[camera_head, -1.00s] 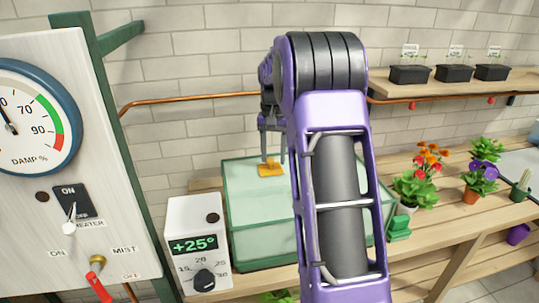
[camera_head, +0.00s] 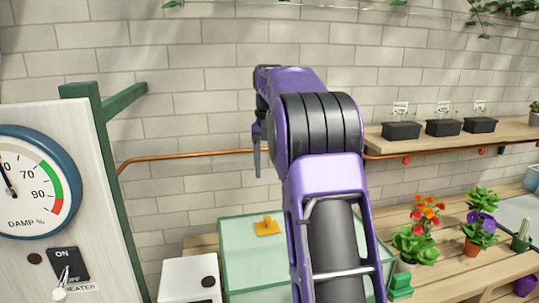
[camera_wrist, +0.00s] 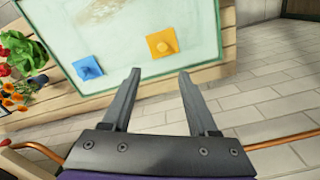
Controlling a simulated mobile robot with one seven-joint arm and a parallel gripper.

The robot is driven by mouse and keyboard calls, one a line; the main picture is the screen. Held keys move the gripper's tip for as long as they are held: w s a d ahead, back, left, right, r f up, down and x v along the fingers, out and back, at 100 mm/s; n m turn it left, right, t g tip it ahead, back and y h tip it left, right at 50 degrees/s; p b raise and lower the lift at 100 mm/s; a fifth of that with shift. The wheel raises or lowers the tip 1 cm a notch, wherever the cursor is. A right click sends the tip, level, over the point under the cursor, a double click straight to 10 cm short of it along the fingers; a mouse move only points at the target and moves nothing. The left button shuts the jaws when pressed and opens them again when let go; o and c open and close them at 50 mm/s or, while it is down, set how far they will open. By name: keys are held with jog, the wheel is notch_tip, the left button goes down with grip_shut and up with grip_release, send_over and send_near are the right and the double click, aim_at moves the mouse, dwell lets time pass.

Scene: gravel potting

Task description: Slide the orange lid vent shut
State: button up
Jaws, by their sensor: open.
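The orange lid vent (camera_head: 267,227) is a small square plate with a raised knob. It lies on the pale green, glassy lid of a box (camera_head: 237,250), near its far edge. In the wrist view the orange vent (camera_wrist: 164,44) shows beyond my fingertips, with a blue vent (camera_wrist: 88,68) to its left. My gripper (camera_wrist: 159,72) is open and empty, with both fingers apart from the vents. In the head view my gripper (camera_head: 257,160) hangs above the lid, in front of the brick wall. My arm hides the blue vent there.
A copper pipe (camera_head: 190,155) runs along the wall behind my gripper. A gauge panel (camera_head: 90,180) stands at left and a white control box (camera_head: 190,280) beside the lidded box. Potted flowers (camera_head: 415,240) stand to the right. A shelf (camera_head: 470,139) holds black trays.

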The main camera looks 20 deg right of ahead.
jog(key=shift+r, duration=1.85)
